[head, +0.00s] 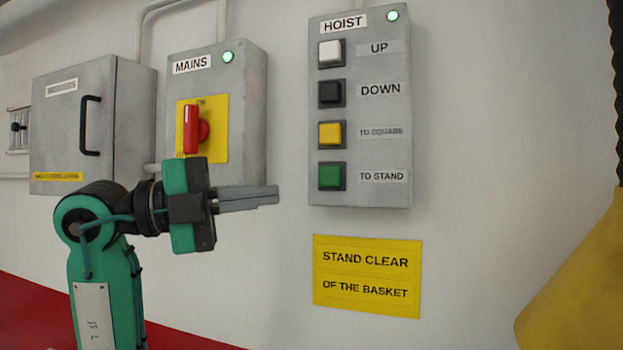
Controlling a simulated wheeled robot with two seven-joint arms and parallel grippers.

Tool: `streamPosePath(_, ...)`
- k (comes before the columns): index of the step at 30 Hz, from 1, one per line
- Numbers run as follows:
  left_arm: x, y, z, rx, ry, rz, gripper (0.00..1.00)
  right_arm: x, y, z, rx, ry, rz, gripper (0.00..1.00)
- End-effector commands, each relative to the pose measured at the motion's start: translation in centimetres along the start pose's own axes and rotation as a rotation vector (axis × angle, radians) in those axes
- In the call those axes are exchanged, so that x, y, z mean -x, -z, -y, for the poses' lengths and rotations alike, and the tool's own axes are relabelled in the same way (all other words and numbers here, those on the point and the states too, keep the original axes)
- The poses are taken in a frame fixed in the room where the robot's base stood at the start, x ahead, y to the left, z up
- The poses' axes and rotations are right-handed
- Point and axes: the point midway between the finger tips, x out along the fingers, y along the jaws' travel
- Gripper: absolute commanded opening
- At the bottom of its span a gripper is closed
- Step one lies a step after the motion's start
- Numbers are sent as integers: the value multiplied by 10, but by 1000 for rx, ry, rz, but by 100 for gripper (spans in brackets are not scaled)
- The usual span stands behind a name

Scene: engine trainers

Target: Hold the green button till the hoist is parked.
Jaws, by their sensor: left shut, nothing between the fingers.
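The green button (329,175) is the lowest of the buttons on the grey hoist box (387,111), beside the label "TO STAND". Above it sit a yellow button (330,132), a black button (330,93) and a white button (329,53). The green lamp (392,16) at the top of the box is lit. My left gripper (277,194) is shut and empty, with its fingertips left of and a little below the green button in the picture, apart from it. My right gripper is not in view. I cannot identify the hoist itself.
A mains box (246,112) with a red switch (193,130) and lit green lamp is behind my left gripper. A grey cabinet (60,130) stands further left. A yellow "STAND CLEAR OF THE BASKET" sign (367,275) is below the hoist box. A large yellow object (585,280) fills the lower right.

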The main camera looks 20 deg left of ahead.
Motion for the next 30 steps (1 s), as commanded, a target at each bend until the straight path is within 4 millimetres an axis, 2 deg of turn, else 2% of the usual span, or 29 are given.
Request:
streamPosePath(1,7,-3,8,-2,-25,44,0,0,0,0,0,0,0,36)
streamPosePath(7,27,-14,22,28,-93,173,0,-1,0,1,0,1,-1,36)
streamPosePath(15,33,-17,26,42,-110,212,0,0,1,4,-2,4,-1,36)
streamPosePath(23,30,-17,26,41,-110,210,0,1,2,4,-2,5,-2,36)
streamPosePath(26,22,-19,26,42,-112,208,0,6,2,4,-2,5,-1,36)
streamPosePath(30,0,-23,25,44,-111,205,0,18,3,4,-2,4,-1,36)
